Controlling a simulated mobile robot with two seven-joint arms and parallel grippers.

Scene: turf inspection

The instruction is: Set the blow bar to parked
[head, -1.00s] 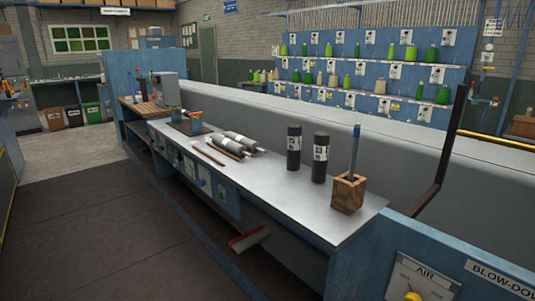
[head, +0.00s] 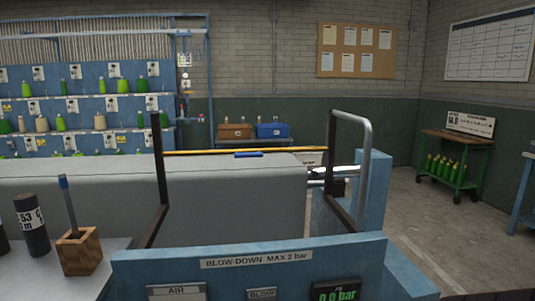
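A blue blow-down panel (head: 250,265) stands in front of me, labelled "BLOW-DOWN MAX 2 bar". At its bottom edge are an "AIR" plate (head: 177,292), a "BLOW" plate (head: 262,294) and a green display (head: 337,293) reading 0.0 bar; the lower parts are cut off. Behind it a dark upright arm (head: 160,172) rises at the left, and a dark and grey tubular frame (head: 366,150) at the right. A thin yellow bar (head: 215,152) runs level between them. I cannot tell which part is the blow bar. Neither gripper is in view.
A bench at the left holds a wooden block (head: 79,252) with a blue-tipped rod and a dark cylinder (head: 32,225). A long grey surface (head: 235,200) lies behind the panel. A green cart (head: 456,168) with bottles stands at the right. Floor (head: 420,225) before it is clear.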

